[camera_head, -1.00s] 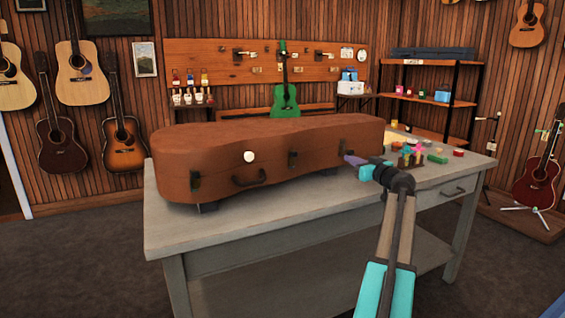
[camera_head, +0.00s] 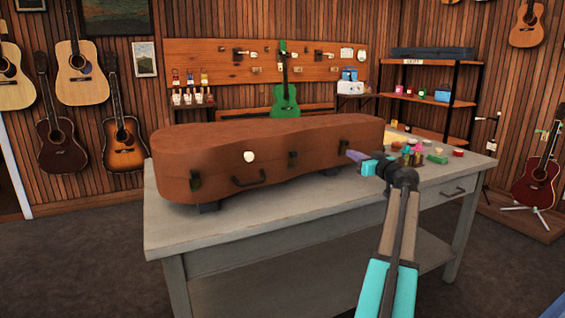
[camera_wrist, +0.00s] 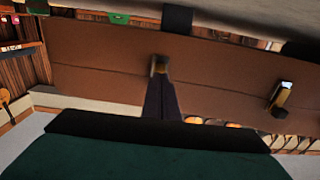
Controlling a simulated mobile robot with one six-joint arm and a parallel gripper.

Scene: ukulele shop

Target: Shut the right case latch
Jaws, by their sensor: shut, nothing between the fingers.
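A closed brown instrument case (camera_head: 225,165) lies on the grey workbench, its latched side facing me. Its right latch (camera_head: 341,146) is near the right end; a middle latch (camera_head: 292,159) and a left latch (camera_head: 195,180) are further left. My gripper (camera_head: 351,155) is shut and empty, its tips just in front of and below the right latch. In the wrist view the dark fingers (camera_wrist: 161,100) point at the right latch (camera_wrist: 160,66), overlapping its lower part; I cannot tell whether they touch or whether it is fastened. The middle latch (camera_wrist: 281,97) also shows there.
A carry handle (camera_head: 249,181) and white badge (camera_head: 249,157) are on the case front. Small coloured items (camera_head: 414,152) lie on the workbench (camera_head: 300,213) right of the case, near my gripper. The bench's front strip is clear.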

